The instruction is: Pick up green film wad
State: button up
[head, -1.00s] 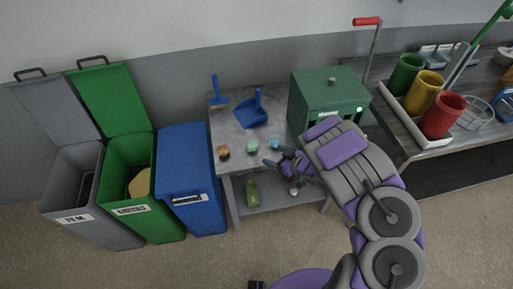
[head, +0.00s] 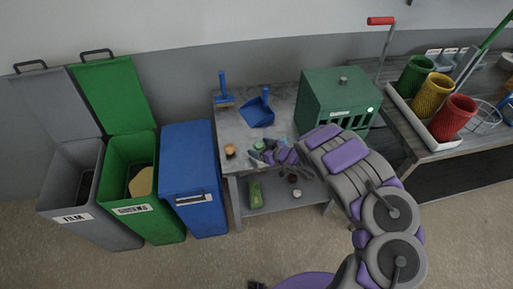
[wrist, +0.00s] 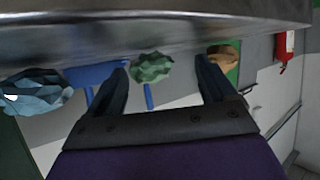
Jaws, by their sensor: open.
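The crumpled green film wad (head: 258,145) lies on the grey table, partly covered by my gripper (head: 266,156) in the head view. In the wrist view the green wad (wrist: 151,68) shows between and just beyond the two dark fingertips of my gripper (wrist: 162,72). The fingers are apart and nothing is held. I cannot tell whether a finger touches the wad. A blue crumpled wad (wrist: 35,92) is at the left of the wrist view, and a brown-orange wad (wrist: 224,57) is at the right. The orange wad (head: 230,150) also shows in the head view.
A blue dustpan (head: 257,112) and brush (head: 223,92) lie behind the wads on the table (head: 229,124). A green box (head: 338,98) stands to the right. Grey (head: 72,190), green (head: 131,185) and blue (head: 190,180) bins stand left. A green bottle (head: 256,194) is on the lower shelf.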

jog(key=shift+w+a+f, duration=0.3)
jog(key=shift+a+f, duration=0.1)
jog(key=shift+a, duration=0.1)
jog(key=shift+w+d+f, duration=0.1)
jog(key=shift+w, duration=0.1)
jog(key=shift+d+r, duration=0.25)
jog(key=shift+d, duration=0.95)
jog(key=shift+c, duration=0.9)
jog(key=shift+a+f, duration=0.15)
jog(key=shift+a, duration=1.1)
jog(key=c, duration=0.6)
jog(key=shift+d, duration=0.35)
jog(key=c, duration=0.3)
jog(key=shift+d, duration=0.6)
jog(key=shift+r, duration=0.2)
